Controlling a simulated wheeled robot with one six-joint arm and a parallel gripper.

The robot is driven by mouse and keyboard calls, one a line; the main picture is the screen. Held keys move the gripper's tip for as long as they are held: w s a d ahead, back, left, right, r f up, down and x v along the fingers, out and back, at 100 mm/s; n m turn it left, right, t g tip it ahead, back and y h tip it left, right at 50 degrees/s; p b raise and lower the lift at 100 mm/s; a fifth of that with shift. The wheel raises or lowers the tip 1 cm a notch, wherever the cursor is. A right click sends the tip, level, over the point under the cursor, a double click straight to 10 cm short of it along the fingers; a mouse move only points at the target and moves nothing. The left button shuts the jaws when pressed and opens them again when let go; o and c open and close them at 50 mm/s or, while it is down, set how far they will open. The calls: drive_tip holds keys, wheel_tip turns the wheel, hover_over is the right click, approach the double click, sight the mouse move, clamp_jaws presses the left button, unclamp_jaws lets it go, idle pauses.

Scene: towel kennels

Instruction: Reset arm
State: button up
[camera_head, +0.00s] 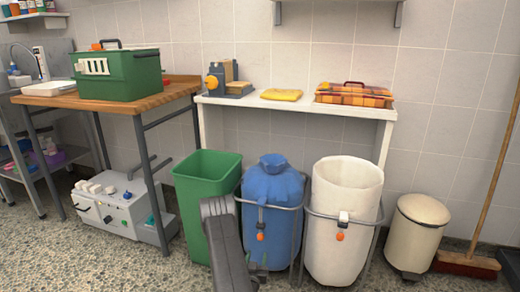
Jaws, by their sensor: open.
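My dark grey arm (226,245) rises from the bottom edge, a little left of the middle of the view. My gripper (258,268) shows only in small part beside it, low in front of the blue bag. It is open, and I see nothing held in it. Its fingertips are hard to make out.
A green bin (206,180), a tied blue bag (272,215) and a white bag (343,220) in metal frames stand ahead. Behind is a white shelf table (300,107) with a yellow cloth (281,95) and an orange case (354,96). A wooden table (160,98) holds a green carrier (117,75). A pedal bin (417,232) and broom (466,262) stand right.

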sight(260, 236)
drive_tip(key=w+b, duration=0.1)
drive_tip(key=w, duration=0.2)
drive_tip(key=w+d+b, duration=0.1)
drive_tip(key=w, duration=0.3)
drive_tip(key=w+b, duration=0.1)
drive_tip(key=w, duration=0.3)
drive_tip(key=shift+w+d, duration=0.15)
drive_tip(key=shift+d, duration=0.25)
drive_tip(key=shift+r+p, duration=0.3)
drive_tip(key=shift+r, duration=1)
drive_tip(key=shift+f, duration=0.15)
